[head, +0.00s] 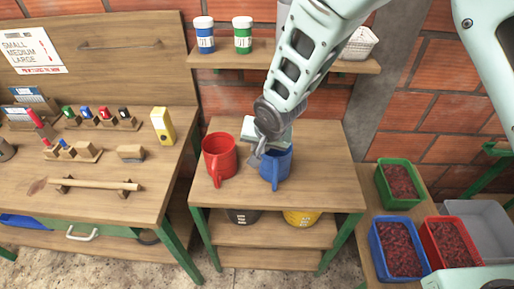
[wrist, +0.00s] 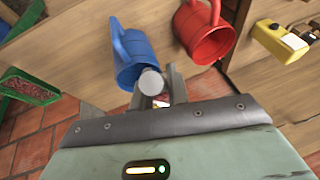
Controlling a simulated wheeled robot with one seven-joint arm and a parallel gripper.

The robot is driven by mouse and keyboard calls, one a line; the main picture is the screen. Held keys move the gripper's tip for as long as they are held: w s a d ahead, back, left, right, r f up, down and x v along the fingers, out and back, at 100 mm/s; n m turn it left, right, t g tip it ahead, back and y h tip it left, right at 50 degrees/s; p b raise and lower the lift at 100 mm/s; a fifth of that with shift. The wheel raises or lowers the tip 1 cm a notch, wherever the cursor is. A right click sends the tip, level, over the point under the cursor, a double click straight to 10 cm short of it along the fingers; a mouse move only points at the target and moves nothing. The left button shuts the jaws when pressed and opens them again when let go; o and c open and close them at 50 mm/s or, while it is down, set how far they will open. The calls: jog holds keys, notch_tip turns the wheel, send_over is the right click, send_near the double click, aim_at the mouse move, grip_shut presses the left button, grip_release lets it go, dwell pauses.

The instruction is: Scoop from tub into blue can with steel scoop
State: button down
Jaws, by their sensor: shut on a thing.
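The blue can (head: 276,170) stands on the small wooden table, and it also shows in the wrist view (wrist: 133,55). My gripper (head: 263,148) is right at the can's rim, on its left and far side. It is shut on the steel scoop, whose round grey end (wrist: 151,82) shows between the fingers (wrist: 157,88) in the wrist view. The scoop's bowl is mostly hidden; a small reddish patch shows behind the grey end. Green (head: 400,163), blue (head: 378,244) and red (head: 428,232) tubs of dark red contents stand at the right.
A red can (head: 219,157) stands just left of the blue can. A grey tub (head: 484,228) looks empty. A workbench (head: 100,185) with small items stands left.

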jog(key=shift+w+d+r+y, duration=0.1)
jog(key=shift+d+r+y, duration=0.1)
jog(key=shift+y, duration=0.1)
jog(key=d+f+m+t+y+b, duration=0.2)
jog(key=d+y+b, duration=0.6)
jog(key=y+b, duration=0.8)
jog(key=shift+s+d+f+m+t+y, duration=0.35)
jog(key=shift+m+t, duration=1.05)
jog(key=shift+m, duration=0.5)
